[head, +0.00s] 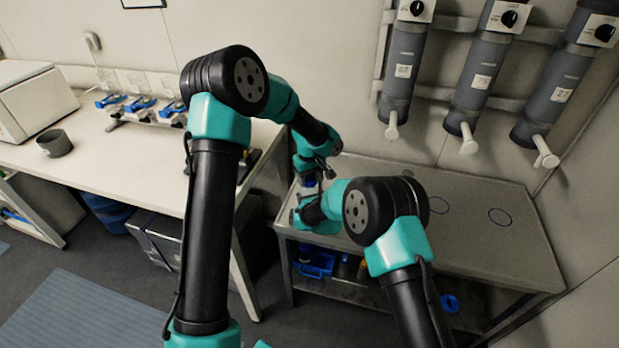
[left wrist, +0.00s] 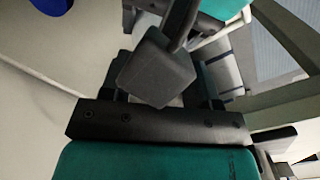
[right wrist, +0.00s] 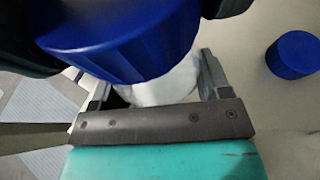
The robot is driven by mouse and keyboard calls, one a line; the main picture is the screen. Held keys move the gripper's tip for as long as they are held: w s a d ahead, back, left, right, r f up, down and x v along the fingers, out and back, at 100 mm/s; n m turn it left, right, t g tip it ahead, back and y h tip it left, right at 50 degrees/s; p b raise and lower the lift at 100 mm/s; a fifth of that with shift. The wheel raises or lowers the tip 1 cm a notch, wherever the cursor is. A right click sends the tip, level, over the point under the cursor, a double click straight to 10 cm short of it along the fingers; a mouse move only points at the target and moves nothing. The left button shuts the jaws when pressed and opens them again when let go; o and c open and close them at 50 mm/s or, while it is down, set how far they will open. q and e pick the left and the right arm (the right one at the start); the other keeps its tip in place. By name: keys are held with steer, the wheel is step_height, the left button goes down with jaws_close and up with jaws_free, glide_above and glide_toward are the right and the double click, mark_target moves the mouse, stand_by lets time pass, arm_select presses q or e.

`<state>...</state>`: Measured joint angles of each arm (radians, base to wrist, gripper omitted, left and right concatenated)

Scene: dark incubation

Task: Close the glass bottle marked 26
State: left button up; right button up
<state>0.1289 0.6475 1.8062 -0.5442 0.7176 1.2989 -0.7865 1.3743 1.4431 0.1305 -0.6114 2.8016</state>
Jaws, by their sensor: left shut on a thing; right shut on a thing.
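In the right wrist view a large blue cap (right wrist: 125,45) sits directly over a pale bottle (right wrist: 160,85). The bottle is between the fingers of my right gripper (right wrist: 155,85), which is shut on it. Dark fingers of my left gripper (head: 314,178) flank the cap on both sides, shut on it. I cannot tell whether the cap is seated or just above the neck. In the left wrist view a dark grey block (left wrist: 158,70) hides the held cap. My right gripper shows in the head view (head: 303,213), low over the bench. No number 26 is legible.
A second blue cap-like piece (right wrist: 292,55) stands on the grey bench (head: 455,245), to the right in the right wrist view. The bench's right half is clear, with marked circles. Grey cylinders (head: 403,70) with white taps hang above it. A white table (head: 110,165) stands left.

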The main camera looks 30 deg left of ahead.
arm_select(q)
steer(key=shift+m, duration=0.9)
steer(key=o, duration=1)
steer(key=shift+r, duration=2.25)
steer(key=shift+c, duration=0.3)
